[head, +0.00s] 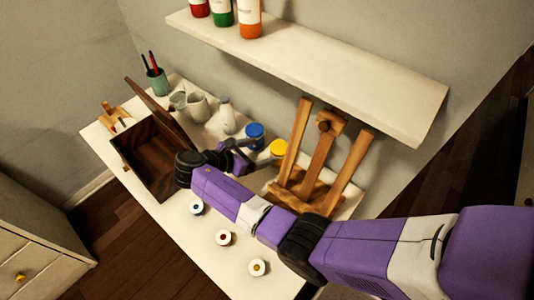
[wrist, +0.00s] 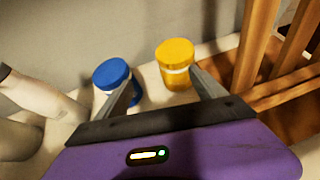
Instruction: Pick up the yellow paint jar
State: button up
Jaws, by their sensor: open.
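The yellow paint jar (wrist: 176,66) stands upright on the table, its lid facing up, with a pale band below the lid. In the head view the yellow jar (head: 278,147) shows between the blue jar and the easel. My gripper (head: 252,153) is open, in front of the jars. In the wrist view my gripper's fingers (wrist: 162,90) are spread wide. The right finger is near the yellow jar's lower right, and the left finger is in front of the blue jar. The yellow jar is not held. Whether a finger touches it I cannot tell.
A blue paint jar (wrist: 112,76) stands just left of the yellow one. A wooden easel (head: 318,155) stands close on the right. A shelf (head: 320,62) hangs above. Several small paint pots sit along the front.

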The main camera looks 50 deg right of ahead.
jog(key=shift+x, duration=1.9)
grip_shut()
jog(key=c, duration=1.7)
grip_release()
jog(key=shift+c, duration=0.2)
jog(key=o, duration=1.7)
jog(key=shift+o, duration=0.2)
jog(key=shift+a+r, duration=0.1)
